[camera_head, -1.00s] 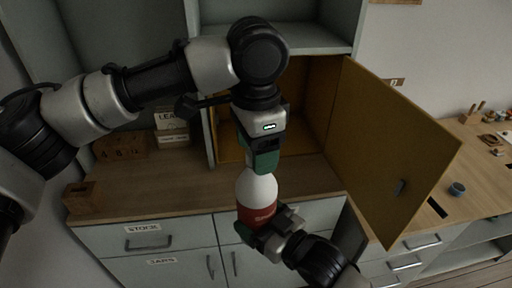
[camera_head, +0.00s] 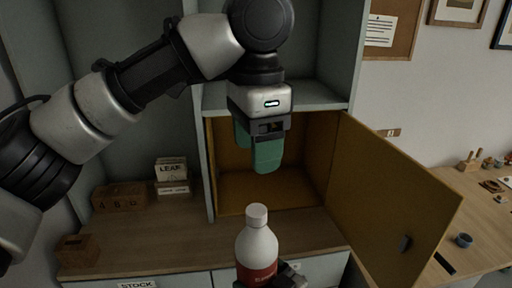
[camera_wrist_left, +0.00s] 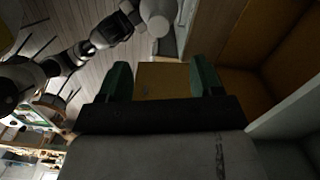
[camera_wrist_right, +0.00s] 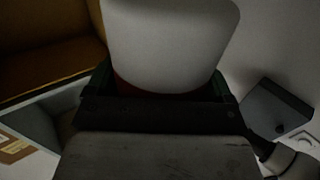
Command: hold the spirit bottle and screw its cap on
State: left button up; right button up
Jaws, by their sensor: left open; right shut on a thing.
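The spirit bottle (camera_head: 257,248) is white with a red label and stands upright at the bottom of the head view. A pale cap (camera_head: 257,213) sits on its neck; I cannot tell how tight it is. My right gripper (camera_head: 275,278) is shut around the bottle's lower part, partly cut off by the frame edge. The bottle fills the top of the right wrist view (camera_wrist_right: 170,45). My left gripper (camera_head: 258,158), with green fingers, is open and empty above the cap, clear of it.
Behind the bottle is an open cupboard with a yellow interior (camera_head: 300,185) and a door (camera_head: 385,190) swung out to the right. A wooden counter (camera_head: 180,235) holds a LEAF box (camera_head: 171,170) and wooden blocks (camera_head: 120,197) at left.

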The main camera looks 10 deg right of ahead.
jog(key=shift+r, duration=0.15)
